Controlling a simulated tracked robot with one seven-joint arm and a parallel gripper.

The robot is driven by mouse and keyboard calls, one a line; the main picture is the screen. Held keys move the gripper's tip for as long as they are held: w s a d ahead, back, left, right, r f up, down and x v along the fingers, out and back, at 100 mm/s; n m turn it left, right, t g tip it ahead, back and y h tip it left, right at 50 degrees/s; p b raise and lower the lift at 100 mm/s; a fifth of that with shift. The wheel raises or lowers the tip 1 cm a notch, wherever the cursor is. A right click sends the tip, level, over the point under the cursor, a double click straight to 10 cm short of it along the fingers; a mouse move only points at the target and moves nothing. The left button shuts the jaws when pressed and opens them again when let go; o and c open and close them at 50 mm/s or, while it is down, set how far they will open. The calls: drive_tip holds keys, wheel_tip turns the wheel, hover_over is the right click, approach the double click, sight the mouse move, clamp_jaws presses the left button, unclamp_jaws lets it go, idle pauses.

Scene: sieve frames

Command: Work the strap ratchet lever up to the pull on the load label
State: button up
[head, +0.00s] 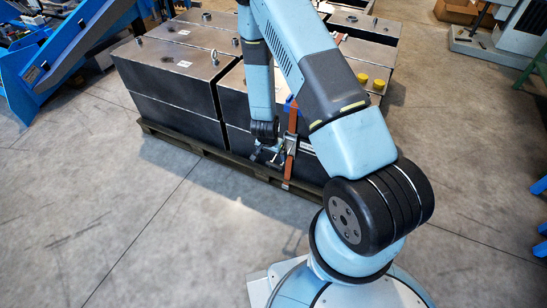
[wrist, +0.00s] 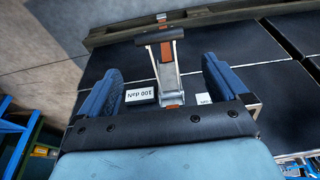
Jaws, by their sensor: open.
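The orange strap (head: 292,122) runs down the front of a dark steel box on the pallet. In the wrist view the silver ratchet lever (wrist: 166,72) with its black crossbar handle (wrist: 159,35) stands out between my fingers. My gripper (wrist: 163,66) is open, one blue finger on each side of the lever, with gaps on both sides. A white load label (wrist: 140,95), upside down, reads "300 daN" beside the left finger. In the head view my gripper (head: 268,156) is just left of the ratchet (head: 291,144); its jaws are small there.
Dark steel boxes (head: 170,91) stand on a wooden pallet (head: 180,146). A smaller white tag (wrist: 204,99) is near the right finger. A blue metal frame (head: 70,50) stands at the left. The concrete floor in front of the pallet is clear.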

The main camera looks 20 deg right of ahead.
drive_tip(key=shift+v, duration=1.15)
wheel_tip(320, 180, up, 35)
drive_tip(key=a+n+t+y, duration=0.2)
drive_tip(key=n+y, duration=0.2)
drive_tip(key=s+d+r+n, duration=0.1)
drive_tip(key=s+r, duration=0.3)
drive_tip(key=r, duration=0.2)
drive_tip(key=s+d+r+n, duration=0.1)
drive_tip(key=s+d+r, duration=0.1)
drive_tip(key=s+r, duration=0.4)
drive_tip(key=s+d+r+n+h, duration=0.1)
drive_tip(key=s+d+r, duration=0.1)
drive_tip(key=s+r, duration=0.2)
drive_tip(key=s+d+r+n+t+h, duration=0.1)
drive_tip(key=s+r, duration=0.4)
drive_tip(key=s, duration=0.5)
drive_tip(key=shift+s+d+r, duration=0.3)
drive_tip(key=shift+s+d, duration=0.1)
drive_tip(key=shift+d, duration=0.35)
